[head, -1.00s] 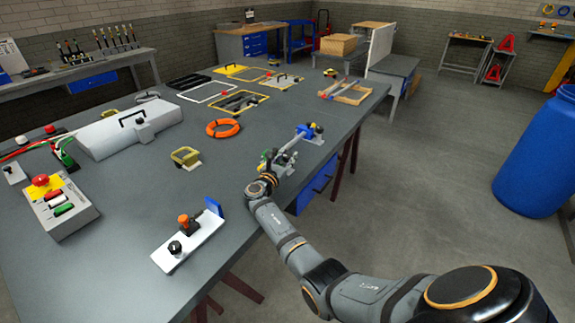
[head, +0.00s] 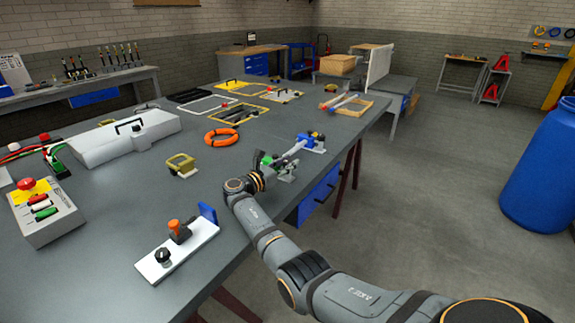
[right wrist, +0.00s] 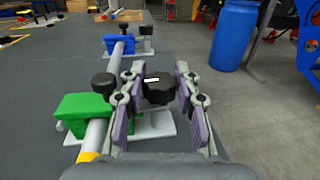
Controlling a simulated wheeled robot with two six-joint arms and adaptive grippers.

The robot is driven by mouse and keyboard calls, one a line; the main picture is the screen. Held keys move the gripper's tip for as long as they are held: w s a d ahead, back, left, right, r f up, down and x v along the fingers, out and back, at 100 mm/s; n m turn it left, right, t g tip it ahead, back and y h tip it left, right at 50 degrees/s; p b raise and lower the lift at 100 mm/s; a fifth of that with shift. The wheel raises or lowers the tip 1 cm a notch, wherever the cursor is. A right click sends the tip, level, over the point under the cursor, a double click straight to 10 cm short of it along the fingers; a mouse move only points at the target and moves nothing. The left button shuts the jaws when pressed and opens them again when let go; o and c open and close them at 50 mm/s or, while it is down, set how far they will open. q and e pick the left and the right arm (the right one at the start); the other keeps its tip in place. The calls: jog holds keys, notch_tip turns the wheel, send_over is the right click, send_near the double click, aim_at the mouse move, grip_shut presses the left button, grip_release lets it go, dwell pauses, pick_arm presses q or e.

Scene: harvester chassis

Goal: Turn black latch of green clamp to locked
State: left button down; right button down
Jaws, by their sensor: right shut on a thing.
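The green clamp (right wrist: 84,110) sits around a grey pipe (right wrist: 101,130) on a light base in the right wrist view. A small black knob stands on top of it. The black latch (right wrist: 158,90), a knob with a white mark, is to the right of the clamp. My right gripper (right wrist: 156,100) has its two fingers on either side of the latch and is shut on it. In the head view, my right gripper (head: 267,172) is at the clamp near the table's right edge, and the arm hides much of the clamp. My left gripper is not in view.
A blue clamp (right wrist: 118,46) holds the pipe farther along, with another black knob beside it. On the table (head: 110,220) are a white plate with knobs (head: 178,250), a yellow clamp (head: 181,165) and an orange ring (head: 221,135). Open floor lies to the right.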

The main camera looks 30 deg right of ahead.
jog(key=shift+r, duration=0.1)
jog(key=c, duration=1)
grip_release()
jog(key=shift+o, duration=0.2)
